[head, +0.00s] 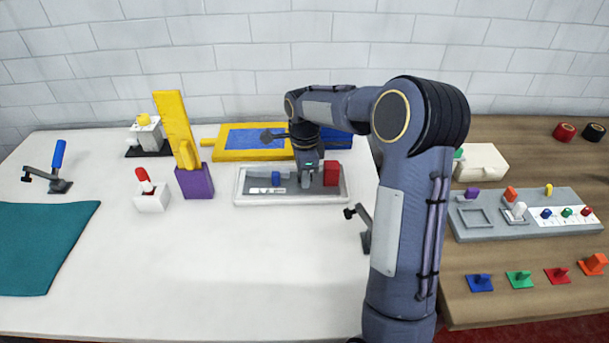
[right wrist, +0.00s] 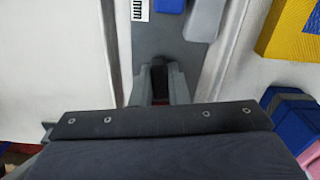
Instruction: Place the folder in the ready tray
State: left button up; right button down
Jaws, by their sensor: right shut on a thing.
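A shallow light-grey tray (head: 242,194) lies on the white table in the head view, holding a blue block (head: 276,179), a red block (head: 331,174) and a white scale strip. I cannot tell which tray is the ready tray. My right gripper (head: 306,180) points down into this tray, between the blue and red blocks. In the right wrist view my right gripper (right wrist: 158,82) is shut on a small dark-grey piece, mostly hidden between the fingers; I cannot tell if it is the folder. My left gripper is not in view.
A yellow-rimmed blue tray (head: 230,154) lies behind. A purple stand (head: 195,183) holds a tall yellow piece. A white block (head: 151,201) with a red top and a teal cloth (head: 42,245) are left. A grey fixture board (head: 472,236) is right. The front table is clear.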

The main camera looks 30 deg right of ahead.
jog(key=shift+f, duration=0.1)
jog(key=c, duration=1.4)
grip_release()
notch_tip(320, 180, up, 12)
jog(key=p, duration=0.1)
jog(key=s+a+r+n+t+y, duration=0.1)
jog(key=s+a+r+n+t, duration=0.15)
jog(key=s+n, duration=0.35)
jog(key=s+a+f+n+t+y, duration=0.1)
jog(key=s+a+f+n, duration=0.1)
jog(key=s+a+n, duration=0.2)
jog(key=s+a+f+n+t+y, duration=0.1)
jog(key=s+a+f+n, duration=0.1)
jog(key=s+n, duration=0.4)
jog(key=s+a+f+n+t, duration=0.1)
jog(key=s+a+n, duration=0.4)
jog(key=s, duration=0.5)
jog(key=shift+s+a+f+y, duration=0.3)
jog(key=shift+f+y, duration=0.1)
jog(key=shift+f, duration=0.15)
